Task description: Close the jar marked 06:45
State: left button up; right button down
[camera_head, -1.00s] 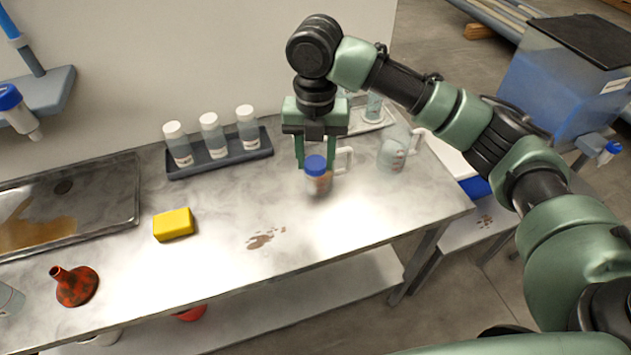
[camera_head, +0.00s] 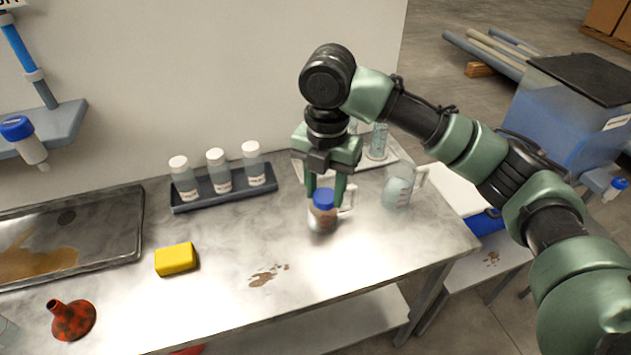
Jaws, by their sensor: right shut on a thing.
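My right gripper (camera_head: 325,200) points down over the table and is shut on a blue-capped bottle (camera_head: 323,197), its fingers at the cap. Below the cap, brownish contents and a clear lower part show. A clear jug with a white handle (camera_head: 348,197) is right at the bottle; I cannot tell if the bottle is in it or in front of it. Three white-capped jars with labels, the left (camera_head: 183,178), middle (camera_head: 219,171) and right (camera_head: 253,163), stand upright in a dark tray (camera_head: 225,194). The labels are too small to read, so I cannot tell which is marked 06:45. My left gripper is not in view.
A second clear jug (camera_head: 397,190) stands right of the bottle. A yellow sponge (camera_head: 175,259), a brown spill (camera_head: 266,276) and a red funnel (camera_head: 72,319) are in front. A stained metal tray (camera_head: 100,248) is at left.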

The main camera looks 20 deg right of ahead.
jog(key=s+d+f+m, duration=0.1)
jog(key=s+m, duration=0.5)
jog(key=m, duration=0.8)
jog(key=s+d+f+m, duration=0.2)
jog(key=s+m, duration=0.5)
jog(key=m, duration=0.6)
jog(key=shift+s+d+f+m, duration=0.2)
jog(key=shift+f+m, duration=0.2)
jog(key=shift+f, duration=0.5)
jog(key=shift+w, duration=0.1)
